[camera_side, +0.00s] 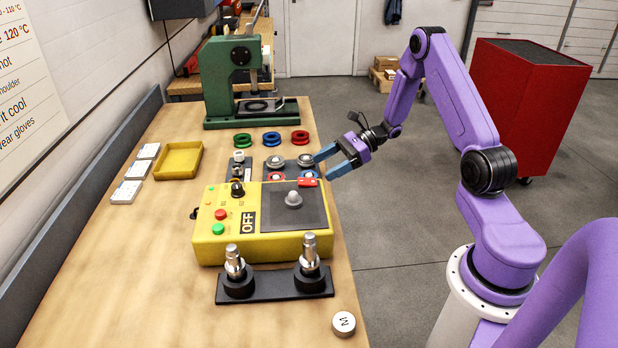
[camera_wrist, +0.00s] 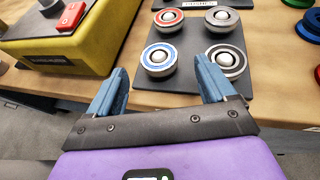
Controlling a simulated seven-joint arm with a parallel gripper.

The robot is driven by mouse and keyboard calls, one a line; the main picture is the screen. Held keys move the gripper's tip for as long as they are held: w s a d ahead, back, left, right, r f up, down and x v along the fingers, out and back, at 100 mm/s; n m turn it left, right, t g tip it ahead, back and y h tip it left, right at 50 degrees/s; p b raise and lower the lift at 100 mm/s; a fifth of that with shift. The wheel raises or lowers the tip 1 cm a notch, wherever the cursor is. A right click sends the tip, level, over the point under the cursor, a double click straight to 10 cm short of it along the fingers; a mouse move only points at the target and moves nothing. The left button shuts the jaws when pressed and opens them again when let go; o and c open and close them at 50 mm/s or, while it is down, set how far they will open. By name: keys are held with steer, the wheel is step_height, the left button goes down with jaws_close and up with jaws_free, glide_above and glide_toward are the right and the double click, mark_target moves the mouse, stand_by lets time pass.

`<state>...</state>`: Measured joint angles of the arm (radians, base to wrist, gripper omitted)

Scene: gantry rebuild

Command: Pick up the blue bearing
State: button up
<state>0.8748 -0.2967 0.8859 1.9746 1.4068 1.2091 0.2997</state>
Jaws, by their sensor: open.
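The blue bearing (camera_wrist: 158,58), a silver disc with a blue ring, lies on a dark tray (camera_wrist: 192,84) at its near left corner in the wrist view. In the side view it shows only in part (camera_side: 308,175), close to my fingertips. My gripper (camera_wrist: 161,64) is open and empty, with its two blue fingers pointing at the tray. The bearing lies ahead of the gap between the fingertips, apart from both. In the side view my gripper (camera_side: 321,167) is at the tray's right edge.
The tray also holds a red-ringed bearing (camera_wrist: 168,17), a grey one (camera_wrist: 222,17) and a black-ringed one (camera_wrist: 228,60). A yellow control box (camera_side: 222,228) stands close by. Green (camera_side: 242,140), blue (camera_side: 271,138) and red rings (camera_side: 299,137) lie behind, before a green press (camera_side: 225,80).

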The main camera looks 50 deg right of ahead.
mark_target(307, 174)
steer(key=x, duration=0.4)
steer(key=shift+a, duration=0.2)
steer(key=c, duration=1.2)
steer(key=shift+r, duration=0.2)
